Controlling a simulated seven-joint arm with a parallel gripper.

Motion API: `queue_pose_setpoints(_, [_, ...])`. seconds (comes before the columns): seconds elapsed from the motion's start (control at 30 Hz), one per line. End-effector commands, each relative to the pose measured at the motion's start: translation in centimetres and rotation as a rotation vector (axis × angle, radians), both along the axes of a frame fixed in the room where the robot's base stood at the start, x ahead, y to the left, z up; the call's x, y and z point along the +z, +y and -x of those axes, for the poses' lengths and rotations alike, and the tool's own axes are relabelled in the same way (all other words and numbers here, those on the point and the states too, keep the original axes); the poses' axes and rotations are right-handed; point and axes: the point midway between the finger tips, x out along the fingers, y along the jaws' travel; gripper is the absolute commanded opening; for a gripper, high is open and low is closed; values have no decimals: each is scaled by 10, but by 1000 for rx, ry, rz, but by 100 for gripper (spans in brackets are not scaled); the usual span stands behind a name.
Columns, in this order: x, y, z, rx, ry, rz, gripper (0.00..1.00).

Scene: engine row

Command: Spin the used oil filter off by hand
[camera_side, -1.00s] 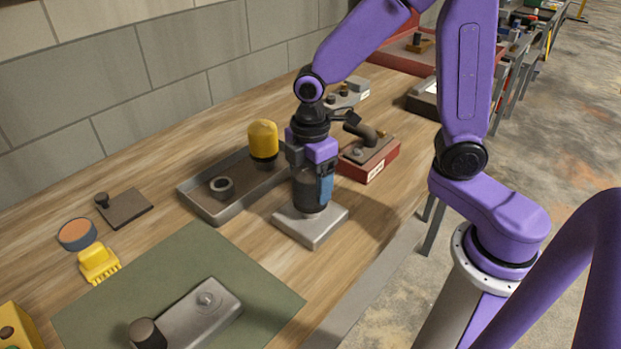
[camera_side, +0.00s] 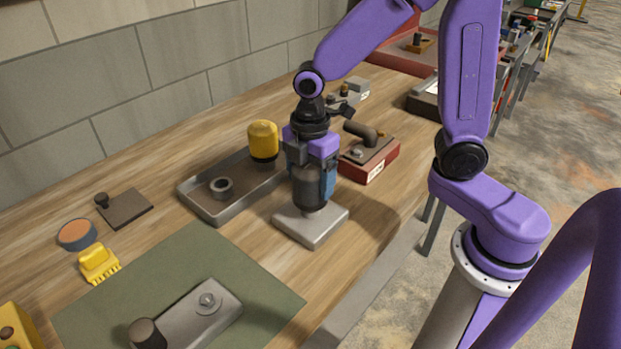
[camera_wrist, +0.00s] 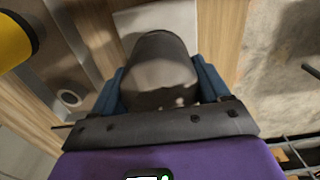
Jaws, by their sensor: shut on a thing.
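The used oil filter (camera_side: 308,190) is a dark cylinder standing upright on a light grey block (camera_side: 312,232) on the bench. In the wrist view the filter (camera_wrist: 160,68) shows as a dark rounded can between two blue fingers. My gripper (camera_side: 313,180) comes down on it from above and is shut on it, one blue finger on each side. The wrist view shows the grey block (camera_wrist: 182,18) beyond the filter. The joint between filter and block is narrow, and I cannot tell whether its thread is engaged.
A grey metal tray (camera_side: 205,208) lies left of the filter, with a ring (camera_side: 221,187) in it and a yellow-topped can (camera_side: 263,141) at its far side. A red box (camera_side: 368,158) with a bent pipe stands behind right. A green mat (camera_side: 230,262) lies in front.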

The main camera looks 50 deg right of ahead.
Motion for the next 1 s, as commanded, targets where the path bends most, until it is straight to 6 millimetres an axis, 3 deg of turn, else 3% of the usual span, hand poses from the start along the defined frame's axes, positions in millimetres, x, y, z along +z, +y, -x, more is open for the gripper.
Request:
queue_pose_setpoints(0.7, [36, 0, -1, 0, -2, -1, 42])
queue_pose_setpoints(1.0, [39, 0, 0, 0, -2, -1, 42])
